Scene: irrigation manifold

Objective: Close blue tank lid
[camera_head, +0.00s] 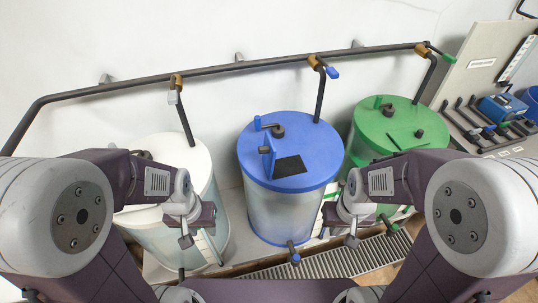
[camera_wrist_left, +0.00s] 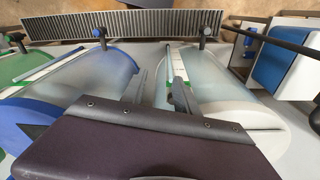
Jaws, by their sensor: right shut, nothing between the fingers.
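The blue tank (camera_head: 285,212) stands in the middle, a clear cylinder with a blue top (camera_head: 317,150). A small blue flap lid (camera_head: 267,163) stands raised beside a dark square opening (camera_head: 291,166) in that top. My left gripper (camera_head: 187,240) hangs in front of the white tank, left of the blue tank and apart from the lid. In the left wrist view its two fingers (camera_wrist_left: 158,92) are spread with nothing between them. My right gripper (camera_head: 352,240) is shut and empty, in front of the gap between the blue and green tanks.
A white tank (camera_head: 185,150) stands left and a green tank (camera_head: 395,130) right. A dark pipe (camera_head: 215,69) with valves runs along the wall behind, with branches down to the tanks. A floor grate (camera_head: 325,263) lies in front. A tool panel (camera_head: 485,110) is at far right.

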